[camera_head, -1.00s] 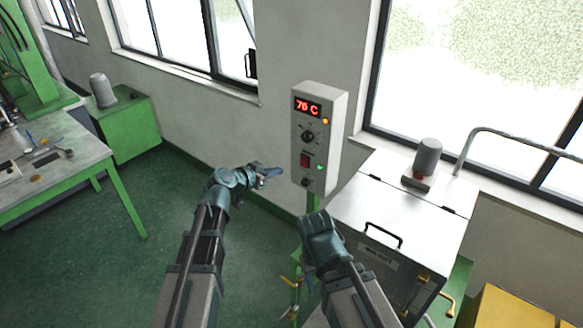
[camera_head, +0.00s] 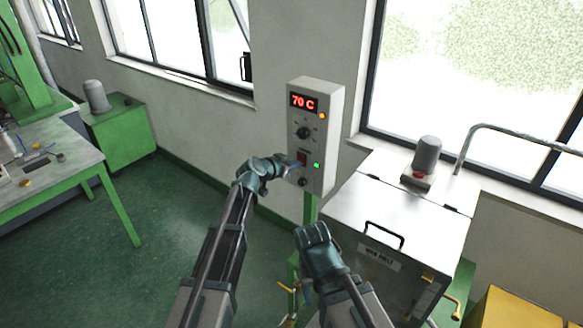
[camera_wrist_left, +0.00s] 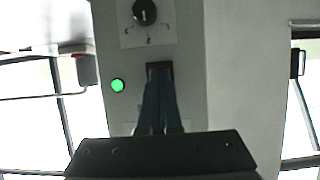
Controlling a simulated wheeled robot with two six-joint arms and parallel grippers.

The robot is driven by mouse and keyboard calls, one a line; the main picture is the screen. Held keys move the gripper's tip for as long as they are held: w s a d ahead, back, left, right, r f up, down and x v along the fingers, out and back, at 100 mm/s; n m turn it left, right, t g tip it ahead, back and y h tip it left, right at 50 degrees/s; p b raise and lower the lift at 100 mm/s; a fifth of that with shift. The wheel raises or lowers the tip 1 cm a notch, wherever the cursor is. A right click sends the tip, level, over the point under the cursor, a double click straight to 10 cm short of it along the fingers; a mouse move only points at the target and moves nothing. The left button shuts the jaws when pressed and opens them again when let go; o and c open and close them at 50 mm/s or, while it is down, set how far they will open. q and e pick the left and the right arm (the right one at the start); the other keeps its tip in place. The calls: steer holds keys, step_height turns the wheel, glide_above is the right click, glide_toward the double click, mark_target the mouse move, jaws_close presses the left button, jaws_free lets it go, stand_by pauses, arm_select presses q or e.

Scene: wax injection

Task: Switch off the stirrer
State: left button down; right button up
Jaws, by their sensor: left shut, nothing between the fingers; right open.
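The control box (camera_head: 317,135) stands on a green post and shows a red "70 C" display (camera_head: 303,102). Below the display are a dark knob (camera_head: 304,133), a red rocker switch (camera_head: 302,158) and a lit green lamp (camera_head: 316,165). My left gripper (camera_head: 298,166) is shut and empty, its tips at the red switch. In the left wrist view the closed fingers (camera_wrist_left: 160,100) cover most of the switch (camera_wrist_left: 159,66), beside the green lamp (camera_wrist_left: 118,86); I cannot tell if they touch. My right gripper (camera_head: 308,232) is lower, near the melt tank; its fingers are hard to see.
The wax melt tank (camera_head: 400,215) with a metal lid and handle stands right of the box. A grey motor (camera_head: 427,155) with a red button (camera_head: 419,175) sits on its lid. A workbench (camera_head: 70,160) is at left. The floor between is clear.

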steer(key=shift+f, duration=0.2)
stand_by(0.5)
